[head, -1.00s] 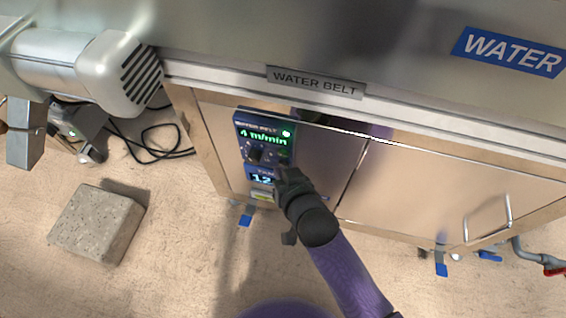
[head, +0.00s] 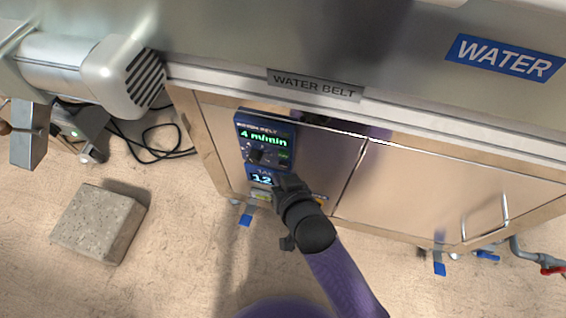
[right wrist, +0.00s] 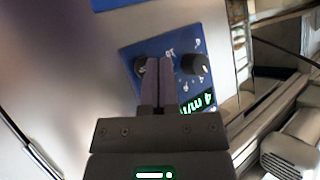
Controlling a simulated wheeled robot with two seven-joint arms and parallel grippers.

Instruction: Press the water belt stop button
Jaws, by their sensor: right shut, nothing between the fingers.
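The blue water belt panel (head: 243,132) is on the cabinet front, below the "WATER BELT" label (head: 315,84). Its display (head: 263,138) reads 4 m/min in green. A dark knob (head: 256,156) sits below the display, with a small dark greenish button (head: 284,157) to its right. My right gripper (head: 281,180) is shut and empty in front of the panel's lower right part. In the right wrist view, its fingers (right wrist: 158,68) overlap the panel (right wrist: 178,48), beside the black knob (right wrist: 195,64). They partly hide another round control (right wrist: 141,66). I cannot tell whether the fingertips touch. My left gripper is not in view.
A second blue display (head: 261,178) reading 1.2 is below the panel. A motor (head: 120,75) and black cables (head: 150,150) are at the left. A stone block (head: 95,222) lies on the floor. A cabinet handle (head: 485,220) sticks out at the right.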

